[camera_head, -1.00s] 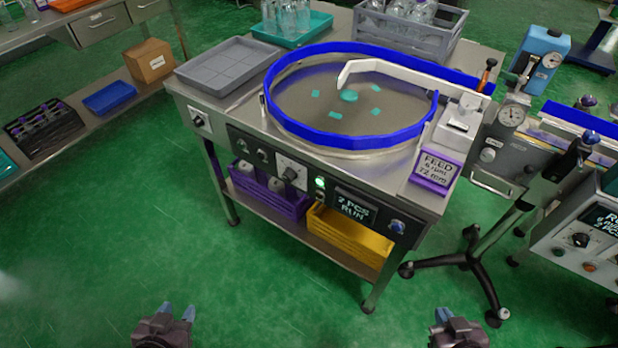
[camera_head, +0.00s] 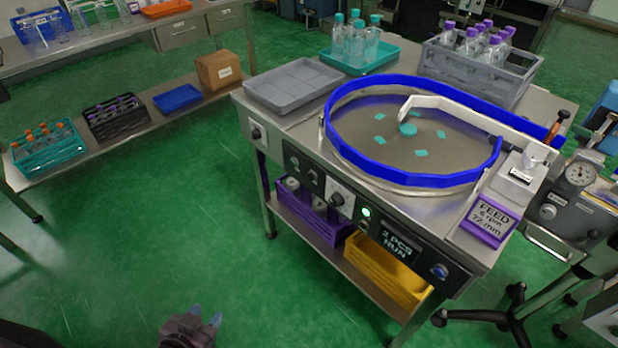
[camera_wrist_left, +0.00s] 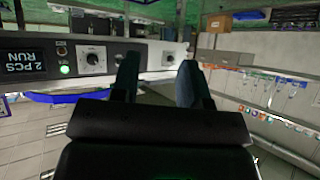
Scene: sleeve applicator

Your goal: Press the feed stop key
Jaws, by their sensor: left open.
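The feed table's front panel (camera_head: 310,190) carries several knobs, a green lit round lamp or button (camera_head: 366,212), a small button (camera_head: 363,225) below it, a dark display (camera_head: 398,244) reading about "2 PCS RUN", and a blue round button (camera_head: 439,271) at the right end. I cannot tell which control is the feed stop key. My left gripper (camera_head: 206,314) is open and empty, low in front of the table and apart from it. In the left wrist view its fingers (camera_wrist_left: 157,75) stand apart below the panel knobs, with the green lamp (camera_wrist_left: 65,70) to their left. My right gripper is out of view.
A turntable with a blue rim (camera_head: 400,178) and a purple "FEED" sign (camera_head: 489,220) are on top. A grey tray (camera_head: 293,85) and a bottle crate (camera_head: 480,72) stand behind. Purple (camera_head: 300,215) and yellow (camera_head: 385,275) crates sit below. Green floor in front is clear.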

